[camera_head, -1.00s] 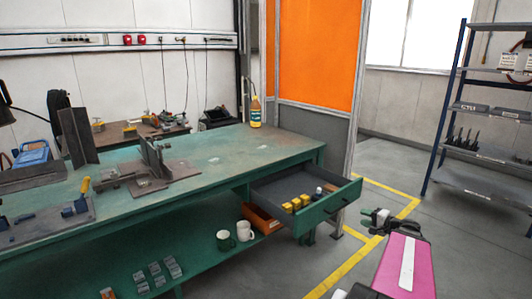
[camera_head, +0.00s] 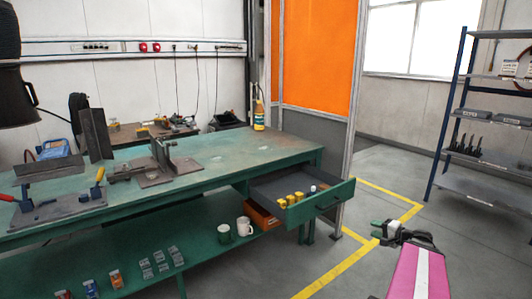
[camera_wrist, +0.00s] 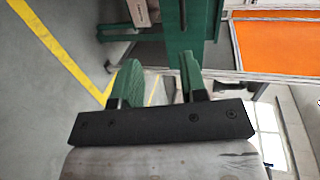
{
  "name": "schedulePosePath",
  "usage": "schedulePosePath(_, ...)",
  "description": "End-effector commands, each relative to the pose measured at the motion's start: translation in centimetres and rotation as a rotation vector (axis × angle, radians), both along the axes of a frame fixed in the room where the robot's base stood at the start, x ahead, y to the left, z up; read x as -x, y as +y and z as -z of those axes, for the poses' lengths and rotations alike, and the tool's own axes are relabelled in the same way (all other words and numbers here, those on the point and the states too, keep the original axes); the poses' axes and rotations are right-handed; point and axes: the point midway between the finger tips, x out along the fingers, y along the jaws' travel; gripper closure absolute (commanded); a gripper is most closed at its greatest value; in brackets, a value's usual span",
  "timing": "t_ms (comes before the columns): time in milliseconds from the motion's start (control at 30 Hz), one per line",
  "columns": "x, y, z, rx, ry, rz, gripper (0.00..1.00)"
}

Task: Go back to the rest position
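My gripper (camera_wrist: 158,82) shows in the wrist view with its two green fingers apart and nothing between them. In the head view my gripper (camera_head: 378,230) is small, at the end of my pink arm at the lower right. It is over the grey floor, to the right of the open drawer (camera_head: 325,203) and apart from it. In the wrist view, part of the green bench and the floor lie beyond the fingers.
The green workbench (camera_head: 225,158) fills the left, with a metal fixture (camera_head: 165,160) on top and two mugs (camera_head: 234,230) below. Its drawer, holding yellow items, sticks out. A shelf rack (camera_head: 480,150) stands at the right. Floor with yellow lines (camera_head: 340,268) lies between.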

Motion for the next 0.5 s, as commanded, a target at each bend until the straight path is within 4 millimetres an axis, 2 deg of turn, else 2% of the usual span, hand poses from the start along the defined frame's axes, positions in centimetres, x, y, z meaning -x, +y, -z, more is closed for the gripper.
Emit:
schedulePosePath(267,-0.1,3.3,1.2,0.065,0.069,-0.078,0.61)
schedulePosePath(500,0.1,7.7,3.0,0.167,0.164,-0.187,0.61)
